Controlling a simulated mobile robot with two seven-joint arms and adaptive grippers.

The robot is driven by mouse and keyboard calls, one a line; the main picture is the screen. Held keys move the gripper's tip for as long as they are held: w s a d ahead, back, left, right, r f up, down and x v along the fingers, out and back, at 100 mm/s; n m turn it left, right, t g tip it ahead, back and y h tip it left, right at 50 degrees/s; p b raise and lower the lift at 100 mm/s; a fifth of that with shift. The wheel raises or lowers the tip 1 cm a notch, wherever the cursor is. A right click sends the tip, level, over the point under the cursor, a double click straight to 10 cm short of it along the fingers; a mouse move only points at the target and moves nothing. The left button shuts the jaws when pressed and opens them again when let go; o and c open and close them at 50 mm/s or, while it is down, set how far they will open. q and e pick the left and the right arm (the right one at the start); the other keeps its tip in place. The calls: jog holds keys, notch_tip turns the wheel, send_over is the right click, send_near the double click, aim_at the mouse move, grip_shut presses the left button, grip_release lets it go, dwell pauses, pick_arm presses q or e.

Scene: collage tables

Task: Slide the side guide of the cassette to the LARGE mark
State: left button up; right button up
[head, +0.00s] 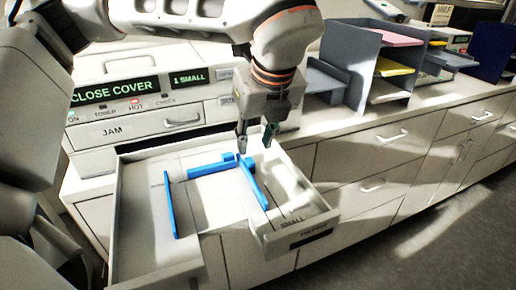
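The cassette (131,240) is an open, pale drawer-like tray pulled out from the machine. It holds a blue left guide (170,205), a blue right guide (254,186) and a blue crosspiece (210,169) toward the back. A SMALL mark (291,223) is printed on the tray floor at the right front. A faint mark near the left guide is too small to read, and I cannot make out a LARGE mark. My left gripper (254,145) points down above the back end of the right guide. Its fingers are apart; I cannot tell whether they touch the guide. My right gripper is out of view.
The machine's panel (115,91) behind the tray reads CLOSE COVER and 1 SMALL. A closed JAM drawer (150,125) lies below it. A grey paper sorter (350,65) stands on the counter to the right. Cabinets and open floor (440,225) lie to the right.

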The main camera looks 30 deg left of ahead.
aim_at(251, 160)
pick_arm(q)
jog(key=x, duration=0.6)
jog(key=shift+s+p, duration=0.15)
jog(key=shift+p, duration=0.15)
jog(key=shift+a+f, duration=0.2)
jog(key=shift+f, duration=0.35)
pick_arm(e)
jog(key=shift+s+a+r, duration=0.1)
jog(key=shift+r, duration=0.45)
pick_arm(q)
grip_shut()
jog(key=shift+w+d, duration=0.1)
jog(key=shift+w, duration=0.15)
jog(key=shift+w+d+f+b, duration=0.1)
jog(key=shift+w+d+b, duration=0.8)
jog(key=shift+w, duration=0.2)
jog(key=shift+r, duration=0.25)
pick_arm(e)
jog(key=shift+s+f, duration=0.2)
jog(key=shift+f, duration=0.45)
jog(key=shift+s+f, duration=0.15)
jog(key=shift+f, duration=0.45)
